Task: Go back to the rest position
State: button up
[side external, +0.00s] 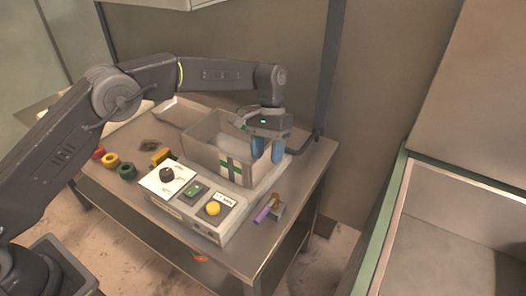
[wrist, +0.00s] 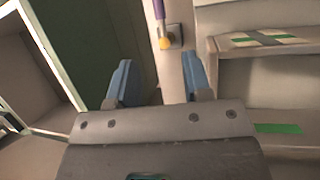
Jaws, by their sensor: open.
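My gripper (side external: 267,150) is at the right side of the open grey chamber box (side external: 205,158), with its two blue fingers pointing down. The fingers stand apart with nothing between them. In the wrist view the open fingers (wrist: 160,84) frame a strip of the table edge, with the purple and orange lever piece (wrist: 161,25) beyond them. Whether the fingertips are inside the box or in front of its wall is hard to tell. Green and dark tape (side external: 229,169) marks the box's front wall.
The purple lever (side external: 263,213) is at the table's right edge. Coloured rings (side external: 112,160) lie left. A dark post (side external: 333,70) stands behind right.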

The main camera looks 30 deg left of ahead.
jog(key=s+a+r+t, duration=0.3)
jog(key=s+a+r, duration=0.2)
jog(key=r, duration=0.3)
jog(key=s+a+r+t, duration=0.2)
jog(key=s+a+r, duration=0.35)
jog(key=r, duration=0.35)
jog(key=s+a+f+t+y, duration=0.1)
jog(key=s+a+t, duration=0.1)
jog(key=s, duration=0.8)
jog(key=s+a+f+t+y, duration=0.1)
jog(key=s+a+t, duration=0.2)
jog(key=s, duration=0.6)
jog(key=shift+s+a+n, duration=0.3)
jog(key=shift+s+a, duration=0.05)
jog(key=shift+a, duration=0.3)
